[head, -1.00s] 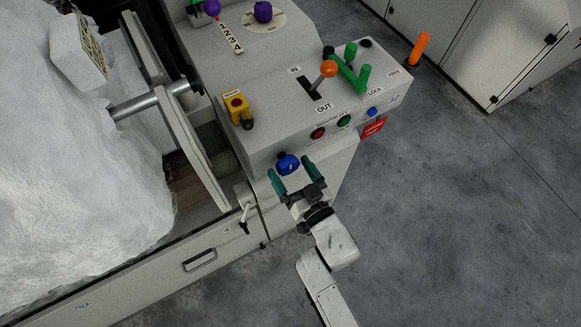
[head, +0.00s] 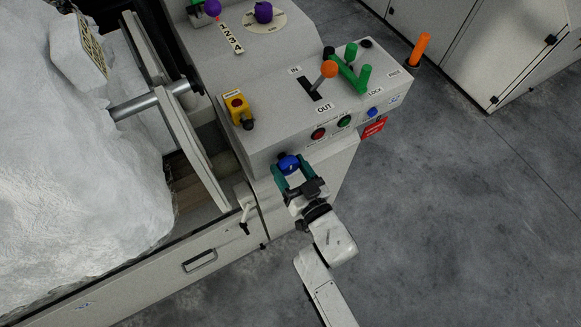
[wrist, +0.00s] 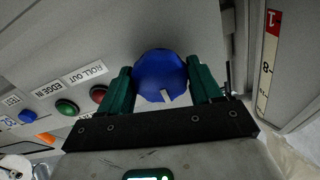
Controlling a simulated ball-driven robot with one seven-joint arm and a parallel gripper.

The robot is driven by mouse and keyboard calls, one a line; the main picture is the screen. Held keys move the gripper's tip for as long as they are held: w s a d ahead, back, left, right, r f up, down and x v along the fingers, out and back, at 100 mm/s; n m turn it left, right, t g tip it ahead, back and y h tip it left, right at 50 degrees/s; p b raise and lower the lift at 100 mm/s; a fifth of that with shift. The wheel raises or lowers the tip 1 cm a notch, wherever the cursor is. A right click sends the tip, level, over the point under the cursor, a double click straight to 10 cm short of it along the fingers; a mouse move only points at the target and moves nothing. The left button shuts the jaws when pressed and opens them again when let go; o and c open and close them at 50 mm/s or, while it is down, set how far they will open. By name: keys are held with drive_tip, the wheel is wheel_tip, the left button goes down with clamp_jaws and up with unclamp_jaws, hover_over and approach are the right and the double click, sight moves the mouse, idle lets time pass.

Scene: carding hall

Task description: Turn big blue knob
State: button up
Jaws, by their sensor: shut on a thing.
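The big blue knob (head: 288,165) sits on the front face of the pale grey machine, left of the red and green buttons. In the wrist view the knob (wrist: 161,76) is a faceted blue disc with a white pointer mark near its lower edge, slightly right of its middle. My gripper (head: 290,170) has green fingers, one on each side of the knob, and is shut on it. In the wrist view my gripper (wrist: 161,85) hides the lower sides of the knob a little.
A red button (head: 318,134), a green button (head: 344,121) and a small blue button (head: 372,112) lie to the right. A yellow box with a red button (head: 238,106) and an orange-knobbed lever (head: 328,69) are above. A small white handle (head: 245,214) is to the left.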

drive_tip(key=shift+f+n+b, duration=0.1)
drive_tip(key=shift+n+b, duration=0.25)
drive_tip(key=shift+n, duration=0.25)
drive_tip(key=shift+f+n+b, duration=0.1)
drive_tip(key=shift+n+b, duration=0.45)
drive_tip(key=shift+n, duration=0.35)
drive_tip(key=n+b, duration=0.2)
drive_tip(key=n, duration=0.3)
drive_tip(key=shift+n, duration=0.3)
drive_tip(key=o, duration=1)
drive_tip(key=shift+r, duration=0.2)
drive_tip(key=v, duration=1.1)
drive_tip(key=shift+w, duration=0.1)
